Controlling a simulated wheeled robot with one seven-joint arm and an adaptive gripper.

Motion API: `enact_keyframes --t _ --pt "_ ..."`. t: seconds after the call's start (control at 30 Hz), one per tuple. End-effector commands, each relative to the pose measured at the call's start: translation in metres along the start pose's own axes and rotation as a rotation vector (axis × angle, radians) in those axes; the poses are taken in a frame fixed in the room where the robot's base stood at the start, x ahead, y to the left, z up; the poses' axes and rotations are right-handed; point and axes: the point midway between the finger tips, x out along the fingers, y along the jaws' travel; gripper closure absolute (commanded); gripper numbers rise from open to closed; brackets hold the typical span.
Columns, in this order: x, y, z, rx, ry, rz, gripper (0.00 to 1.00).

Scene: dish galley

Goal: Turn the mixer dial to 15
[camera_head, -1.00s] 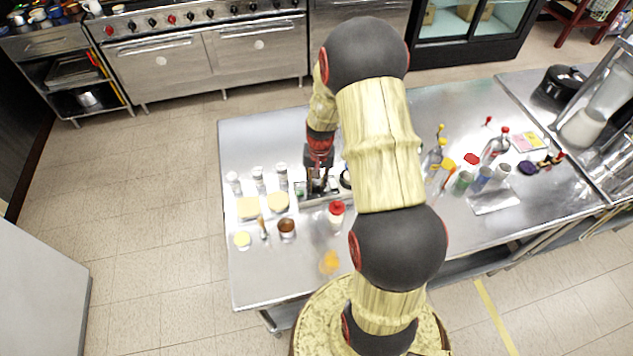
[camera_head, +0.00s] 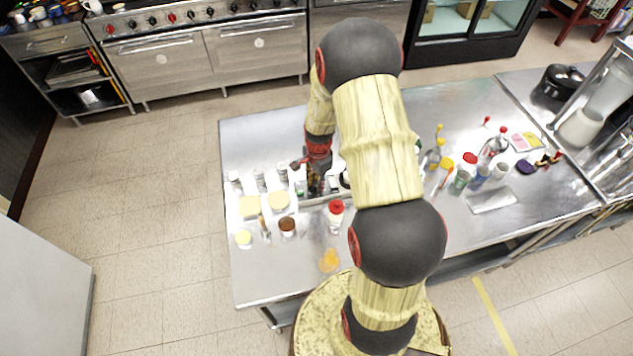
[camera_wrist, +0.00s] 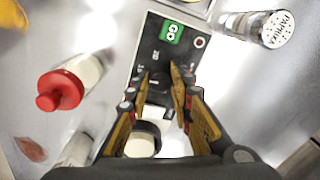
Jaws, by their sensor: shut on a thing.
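The mixer's dark control panel (camera_wrist: 146,48) shows in the wrist view, with a green GO label and a small round red-and-white mark beside it. The dark dial (camera_wrist: 158,84) sits on the panel below the label, between my fingertips. My gripper (camera_wrist: 160,76) is shut on the dial, one finger on each side. Small pale marks stand around the dial, but I cannot read its setting. In the head view my gripper (camera_head: 317,184) reaches down to the mixer at the back of the items on the steel table; my arm and fingers hide most of the mixer.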

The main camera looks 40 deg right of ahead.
Motion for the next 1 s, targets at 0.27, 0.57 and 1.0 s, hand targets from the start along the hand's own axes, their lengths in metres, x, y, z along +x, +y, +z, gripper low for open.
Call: enact_keyframes --t 0.27,0.57,1.0 --pt "-0.0010 -0.0016 -0.0004 0.128 0.007 -0.003 1.00" --pt "-0.0010 -0.0017 -0.0004 0.175 0.009 -0.004 1.00" --pt "-0.0010 -0.0016 -0.0004 0.175 0.009 -0.003 0.72"
